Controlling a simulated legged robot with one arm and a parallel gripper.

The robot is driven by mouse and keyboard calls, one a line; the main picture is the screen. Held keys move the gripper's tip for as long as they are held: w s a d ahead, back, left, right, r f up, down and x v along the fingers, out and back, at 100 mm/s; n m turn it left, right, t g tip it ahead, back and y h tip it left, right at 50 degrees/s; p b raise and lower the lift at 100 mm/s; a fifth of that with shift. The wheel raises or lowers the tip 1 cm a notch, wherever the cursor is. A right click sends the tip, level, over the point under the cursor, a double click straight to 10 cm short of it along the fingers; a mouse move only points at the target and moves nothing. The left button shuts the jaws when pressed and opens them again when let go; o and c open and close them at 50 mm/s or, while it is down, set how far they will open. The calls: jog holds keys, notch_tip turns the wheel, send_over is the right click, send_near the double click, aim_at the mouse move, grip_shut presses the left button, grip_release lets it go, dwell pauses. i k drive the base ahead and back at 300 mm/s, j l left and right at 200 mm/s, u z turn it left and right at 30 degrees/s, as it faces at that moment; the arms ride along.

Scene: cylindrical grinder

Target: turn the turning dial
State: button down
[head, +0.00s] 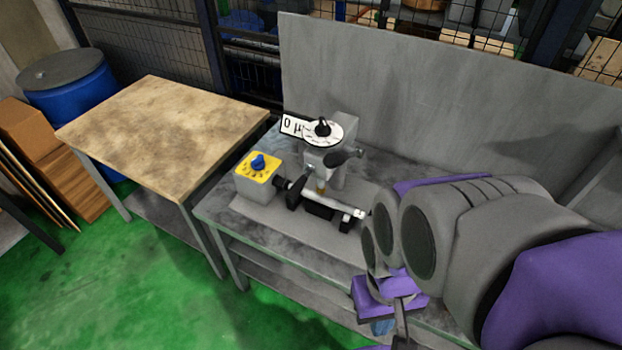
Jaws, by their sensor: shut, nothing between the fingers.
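The cylindrical grinder stands on a grey metal bench in the middle of the head view. On its top is a round white dial (323,132) with a scale and a black knob. A yellow-topped box (258,180) at its left carries a blue rotary knob (258,161). I cannot tell which of these two is the turning dial. My gripper (390,322) is low at the right, near the bench's front edge, apart from both controls. It is shut and empty; my arm partly hides it.
A black lever (343,159) sticks out below the white dial. A white sign (293,126) reading "0 µ" is beside it. A grey panel (420,85) rises behind the bench (225,210). A wooden-topped table (165,130) and blue barrel (70,95) are left. Green floor is clear in front.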

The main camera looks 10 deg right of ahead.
aim_at(258, 162)
jog(key=i+j+u, duration=0.55)
jog(key=i+j, duration=0.25)
